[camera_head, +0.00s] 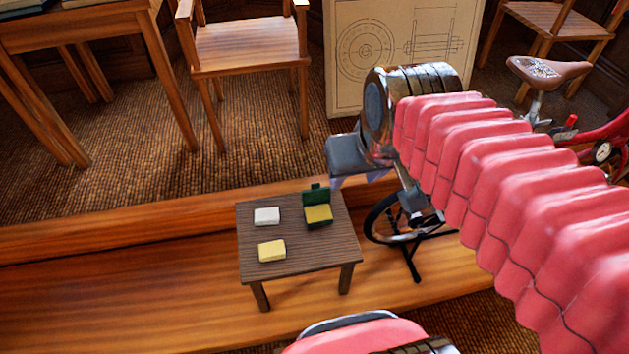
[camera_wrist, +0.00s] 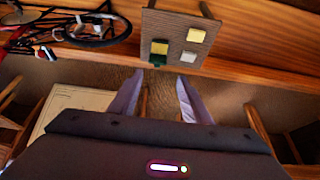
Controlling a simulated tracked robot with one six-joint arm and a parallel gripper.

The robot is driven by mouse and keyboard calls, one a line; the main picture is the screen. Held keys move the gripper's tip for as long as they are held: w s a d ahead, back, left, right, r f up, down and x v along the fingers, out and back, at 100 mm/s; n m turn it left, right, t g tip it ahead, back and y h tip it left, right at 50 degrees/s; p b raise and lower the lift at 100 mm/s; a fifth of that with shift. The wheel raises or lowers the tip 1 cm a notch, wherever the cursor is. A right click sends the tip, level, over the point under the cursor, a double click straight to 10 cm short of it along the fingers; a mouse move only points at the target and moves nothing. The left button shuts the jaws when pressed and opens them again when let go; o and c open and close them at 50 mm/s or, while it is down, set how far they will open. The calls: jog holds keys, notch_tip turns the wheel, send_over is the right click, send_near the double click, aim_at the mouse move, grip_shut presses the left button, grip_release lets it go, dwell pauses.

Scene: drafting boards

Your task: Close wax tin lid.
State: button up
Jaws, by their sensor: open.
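The wax tin (camera_head: 318,215) is a small green box with a yellow top surface, at the right back of a small dark table (camera_head: 290,260). Its green lid (camera_head: 315,194) stands raised, open, along the tin's back edge. In the wrist view the tin (camera_wrist: 159,47) shows beyond my fingers, with the lid (camera_wrist: 157,60) on its near side. My gripper (camera_wrist: 157,82) is open and empty, its two pale fingers apart. In the head view my gripper (camera_head: 350,181) is above and right of the table's back corner, apart from the lid.
A white block (camera_head: 266,216) lies left of the tin and a yellow block (camera_head: 272,251) lies in front on the same table. A bicycle (camera_head: 395,222) stands close to the table's right side. A wooden chair (camera_head: 250,48) and a drawing panel (camera_head: 345,85) are behind.

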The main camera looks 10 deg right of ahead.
jog(key=w+g, duration=0.1)
jog(key=w, duration=0.7)
jog(key=g, duration=0.4)
send_over(316, 194)
notch_tip(316, 194, down, 24)
jog(key=shift+w, duration=0.35)
notch_tip(316, 194, down, 14)
jog(key=shift+r, duration=0.1)
jog(key=shift+c, duration=0.5)
